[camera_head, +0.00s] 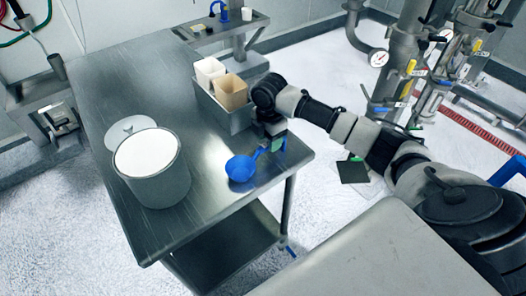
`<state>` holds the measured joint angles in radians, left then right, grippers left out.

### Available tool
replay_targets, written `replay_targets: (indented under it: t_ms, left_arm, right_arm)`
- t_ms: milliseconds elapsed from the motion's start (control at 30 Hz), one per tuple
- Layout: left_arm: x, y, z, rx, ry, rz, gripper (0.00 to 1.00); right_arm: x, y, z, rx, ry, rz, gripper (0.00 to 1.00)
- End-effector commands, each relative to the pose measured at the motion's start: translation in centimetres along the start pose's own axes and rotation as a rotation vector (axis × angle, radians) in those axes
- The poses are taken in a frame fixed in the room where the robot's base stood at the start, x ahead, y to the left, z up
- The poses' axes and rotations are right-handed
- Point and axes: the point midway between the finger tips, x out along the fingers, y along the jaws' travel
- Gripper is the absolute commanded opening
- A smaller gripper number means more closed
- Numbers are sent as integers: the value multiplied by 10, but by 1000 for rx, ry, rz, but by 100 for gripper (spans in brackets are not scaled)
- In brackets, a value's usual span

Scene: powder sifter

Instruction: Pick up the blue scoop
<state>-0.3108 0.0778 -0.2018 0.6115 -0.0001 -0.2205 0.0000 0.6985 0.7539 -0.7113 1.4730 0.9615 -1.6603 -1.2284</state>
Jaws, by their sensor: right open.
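The blue scoop (241,169) lies on the steel table near its right front edge, its bowl to the left and its handle pointing up and right. My right gripper (271,146) points down right at the handle's end. It is open. The fingertips are small and partly hidden, so I cannot tell whether the handle lies between them. My left gripper is not in view.
A large pot of white powder (147,155) stands on the steel table (125,75), with a round lid (130,128) behind it. A metal bin (226,117) with a white and a tan container stands behind my right gripper. The table's back left is clear.

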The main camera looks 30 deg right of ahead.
Motion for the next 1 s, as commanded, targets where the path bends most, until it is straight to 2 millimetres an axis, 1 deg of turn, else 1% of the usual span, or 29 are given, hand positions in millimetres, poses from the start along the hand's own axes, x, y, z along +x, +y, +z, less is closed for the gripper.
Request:
replay_targets:
  t_ms: [167,200,300,433,600,933,1000]
  left_arm:
    - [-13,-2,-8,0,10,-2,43]
    - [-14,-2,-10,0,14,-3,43]
    - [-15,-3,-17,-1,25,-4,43]
    - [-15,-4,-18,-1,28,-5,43]
    - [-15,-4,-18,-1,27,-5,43]
    - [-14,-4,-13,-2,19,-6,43]
    - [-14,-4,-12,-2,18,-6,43]
  right_arm:
    - [24,-3,-1,1,1,-4,51]
    - [31,-4,-1,1,1,-5,51]
    - [43,-3,0,0,0,-3,51]
    - [49,-3,0,-1,-1,0,51]
    - [49,-3,0,-1,-1,0,51]
    - [49,-3,0,0,-1,0,0]
    - [48,-3,0,0,-1,0,0]
